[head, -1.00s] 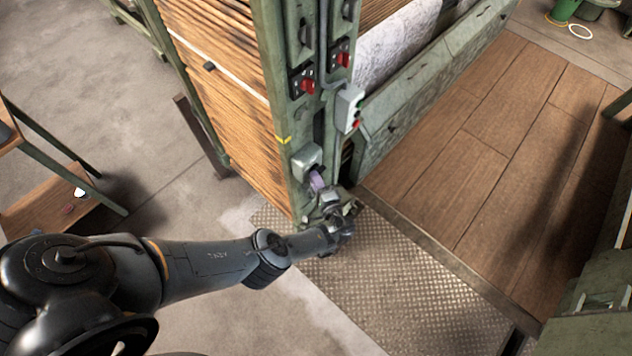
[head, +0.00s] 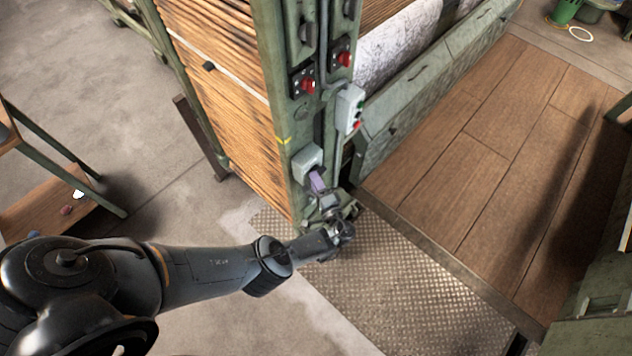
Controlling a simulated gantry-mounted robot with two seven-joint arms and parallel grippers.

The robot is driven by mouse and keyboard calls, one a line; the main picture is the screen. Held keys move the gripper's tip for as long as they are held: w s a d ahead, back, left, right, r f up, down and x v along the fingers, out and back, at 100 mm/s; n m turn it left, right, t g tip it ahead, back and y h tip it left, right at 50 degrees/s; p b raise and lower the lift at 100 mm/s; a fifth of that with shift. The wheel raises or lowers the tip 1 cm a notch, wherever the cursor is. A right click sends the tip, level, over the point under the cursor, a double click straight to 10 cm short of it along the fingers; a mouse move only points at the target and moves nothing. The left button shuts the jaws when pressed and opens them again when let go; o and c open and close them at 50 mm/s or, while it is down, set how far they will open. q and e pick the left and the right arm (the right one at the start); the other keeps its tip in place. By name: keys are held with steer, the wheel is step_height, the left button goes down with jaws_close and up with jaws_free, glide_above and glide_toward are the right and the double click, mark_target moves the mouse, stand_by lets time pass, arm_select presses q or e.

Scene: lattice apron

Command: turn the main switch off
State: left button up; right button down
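A grey box (head: 307,160) sits low on the green post of the frame. A purple part (head: 318,181) sticks out below it; I cannot tell whether it is a handle or a plug. My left gripper (head: 325,200) is right at the lower end of the purple part. Its fingers are too small and partly hidden to tell whether they grip it. Higher on the post are two red switches on dark plates, one at the left (head: 308,86) and one at the right (head: 345,59). None is visibly labelled as the main switch. My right gripper is not in view.
A small grey control box (head: 350,108) with green and red buttons juts from the post above my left gripper. A metal tread plate (head: 400,290) lies below. A wooden platform (head: 490,150) spreads to the right. A low wooden shelf (head: 45,215) stands at the left.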

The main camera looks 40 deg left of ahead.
arm_select(q)
steer(key=shift+r, duration=0.15)
steer(key=v, duration=1)
steer(key=shift+s+d, duration=0.15)
steer(key=shift+d, duration=0.25)
